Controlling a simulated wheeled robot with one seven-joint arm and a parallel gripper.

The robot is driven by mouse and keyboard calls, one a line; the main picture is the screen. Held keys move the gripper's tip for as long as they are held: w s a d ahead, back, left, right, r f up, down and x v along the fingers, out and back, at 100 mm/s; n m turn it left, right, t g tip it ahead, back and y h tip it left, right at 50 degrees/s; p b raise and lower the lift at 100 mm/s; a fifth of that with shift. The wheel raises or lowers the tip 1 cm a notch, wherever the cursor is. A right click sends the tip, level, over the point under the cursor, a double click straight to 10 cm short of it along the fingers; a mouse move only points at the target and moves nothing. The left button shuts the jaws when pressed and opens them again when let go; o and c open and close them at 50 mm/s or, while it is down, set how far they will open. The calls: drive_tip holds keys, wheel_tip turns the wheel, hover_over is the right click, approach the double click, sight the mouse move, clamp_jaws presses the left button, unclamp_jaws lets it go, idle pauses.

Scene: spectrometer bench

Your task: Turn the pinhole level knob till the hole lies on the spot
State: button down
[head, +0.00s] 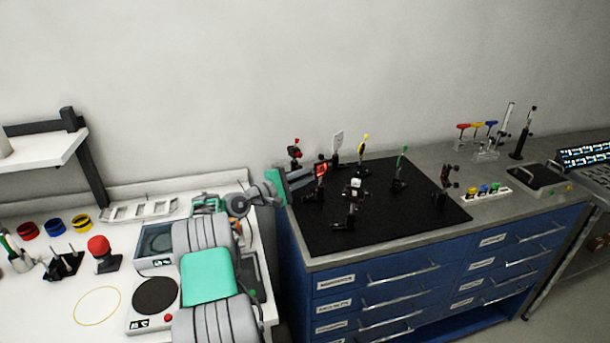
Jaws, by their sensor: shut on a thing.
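The black breadboard (420,217) on the blue cabinet carries several small optics on posts. My gripper (306,179) reaches in from the left over its left edge. It is shut at a small mount with a red part (321,169), which I take for the pinhole mount with its level knob. The fingertips, the knob and the hole are too small to make out. A white card (337,139) stands upright behind this mount. No light spot can be made out.
Red, yellow and blue-handled tools (477,127) stand back right. The white bench at left holds a red button (98,245).

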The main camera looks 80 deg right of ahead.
idle(0.4)
drive_tip(key=c, duration=1.4)
unclamp_jaws()
drive_tip(key=shift+o, duration=0.2)
drive_tip(key=b+v, duration=0.2)
drive_tip(key=v, duration=0.6)
drive_tip(key=shift+s+d, duration=0.1)
